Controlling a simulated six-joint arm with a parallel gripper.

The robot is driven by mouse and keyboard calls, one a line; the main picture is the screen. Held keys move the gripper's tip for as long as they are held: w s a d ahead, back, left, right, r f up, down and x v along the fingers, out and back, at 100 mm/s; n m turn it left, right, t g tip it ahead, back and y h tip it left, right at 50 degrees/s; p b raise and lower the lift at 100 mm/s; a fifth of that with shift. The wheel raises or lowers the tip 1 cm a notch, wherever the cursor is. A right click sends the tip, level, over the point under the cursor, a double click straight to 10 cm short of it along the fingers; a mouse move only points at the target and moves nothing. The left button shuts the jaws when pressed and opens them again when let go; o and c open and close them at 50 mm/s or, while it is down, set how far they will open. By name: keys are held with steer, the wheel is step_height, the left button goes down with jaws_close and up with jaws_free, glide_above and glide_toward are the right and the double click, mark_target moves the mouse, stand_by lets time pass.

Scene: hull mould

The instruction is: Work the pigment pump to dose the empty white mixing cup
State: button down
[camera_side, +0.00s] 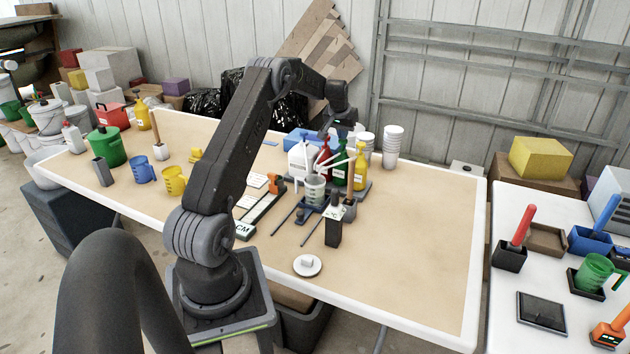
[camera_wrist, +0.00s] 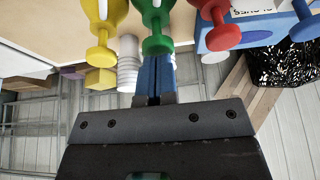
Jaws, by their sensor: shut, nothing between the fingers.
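A row of pump bottles stands at the back middle of the table: a white one (camera_side: 301,157), a red one (camera_side: 323,162), a green one (camera_side: 340,172) and a yellow one (camera_side: 360,168). A pale cup (camera_side: 315,189) stands in front of them; its inside is too small to judge. My gripper (camera_side: 341,119) is above the bottles. In the wrist view my gripper (camera_wrist: 155,60) is shut and empty, with its blue fingertips by the green pump head (camera_wrist: 158,44); I cannot tell if they touch. Yellow (camera_wrist: 103,55) and red (camera_wrist: 222,36) pump heads flank it.
White cup stacks (camera_side: 393,147) stand right of the bottles. A black block-like holder (camera_side: 334,233) and a white round lid (camera_side: 307,265) are nearer the front. The table's right side is clear. A blue pump head (camera_wrist: 308,27) shows in the wrist view.

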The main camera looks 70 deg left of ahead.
steer(key=shift+f, duration=1.3)
steer(key=shift+r, duration=2.05)
steer(key=shift+r, duration=0.1)
steer(key=shift+r, duration=2.9)
